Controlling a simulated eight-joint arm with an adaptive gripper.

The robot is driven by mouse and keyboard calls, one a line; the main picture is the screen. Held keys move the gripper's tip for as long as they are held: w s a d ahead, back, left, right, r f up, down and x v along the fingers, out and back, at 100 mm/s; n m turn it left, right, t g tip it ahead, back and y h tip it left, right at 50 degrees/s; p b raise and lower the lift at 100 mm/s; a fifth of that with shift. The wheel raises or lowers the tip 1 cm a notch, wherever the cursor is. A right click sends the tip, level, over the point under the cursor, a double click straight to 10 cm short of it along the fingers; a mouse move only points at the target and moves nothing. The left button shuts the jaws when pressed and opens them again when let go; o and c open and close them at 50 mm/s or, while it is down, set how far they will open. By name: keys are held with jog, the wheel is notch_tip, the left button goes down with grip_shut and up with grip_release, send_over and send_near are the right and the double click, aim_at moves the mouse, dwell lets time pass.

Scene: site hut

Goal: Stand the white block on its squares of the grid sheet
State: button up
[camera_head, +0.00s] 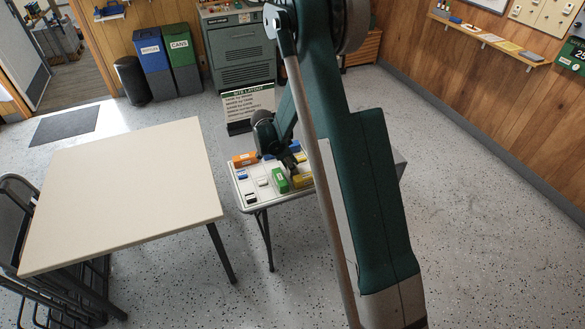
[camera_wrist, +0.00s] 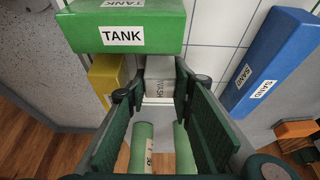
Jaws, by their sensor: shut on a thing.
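My gripper (camera_wrist: 160,88) is shut on the white block (camera_wrist: 160,68), which has a label on its side and sits between the fingertips. I cannot tell whether the block touches the sheet. The grid sheet (camera_wrist: 215,28) shows pale squares with thin dark lines behind the block. A green block marked TANK (camera_wrist: 125,37) lies just beyond it, a yellow block (camera_wrist: 106,76) is close on the left, and a blue block marked SAND (camera_wrist: 266,62) is on the right. In the head view my gripper (camera_head: 291,166) is over the small table; the white block cannot be made out there.
Two green cylinders (camera_wrist: 143,145) show between my fingers. The small table (camera_head: 257,207) holds several blocks, with a site layout sign (camera_head: 248,102) behind. A large bare table (camera_head: 130,195) stands left.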

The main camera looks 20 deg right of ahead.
jog(key=shift+f, duration=0.2)
jog(key=o, duration=0.6)
jog(key=shift+r, duration=0.1)
jog(key=shift+r, duration=0.2)
jog(key=p+v, duration=0.1)
jog(key=v, duration=1.1)
